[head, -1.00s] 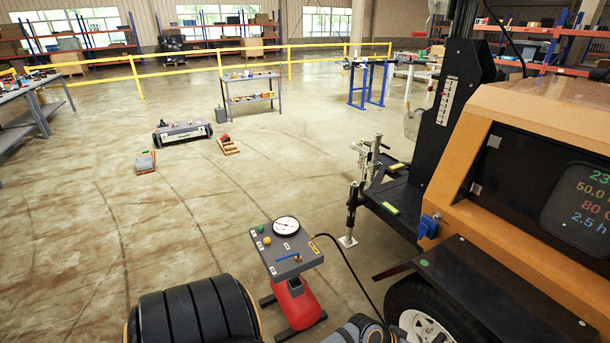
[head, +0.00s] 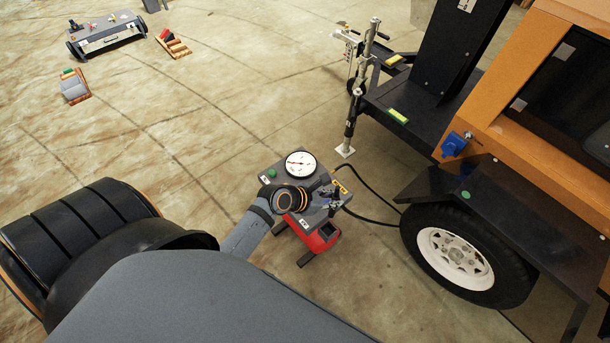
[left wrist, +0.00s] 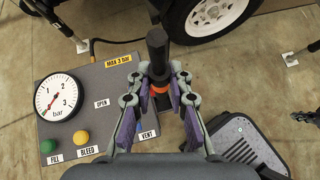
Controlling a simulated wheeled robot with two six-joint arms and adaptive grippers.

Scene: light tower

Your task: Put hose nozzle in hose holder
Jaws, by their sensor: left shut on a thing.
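My left gripper (head: 331,199) is over the grey control panel (head: 262,162) on the red tank (head: 322,238). The panel (left wrist: 60,135) carries OPEN, VENT, BLEED and FILL labels. I cannot make out the hose holder for certain; the gripper hides part of the panel.
A gauge (head: 300,164) and green button (head: 271,173) are on the panel. A black hose (head: 372,187) runs toward the trailer wheel (head: 455,258). The trailer fender (head: 500,195) and jack post (head: 354,105) stand close by.

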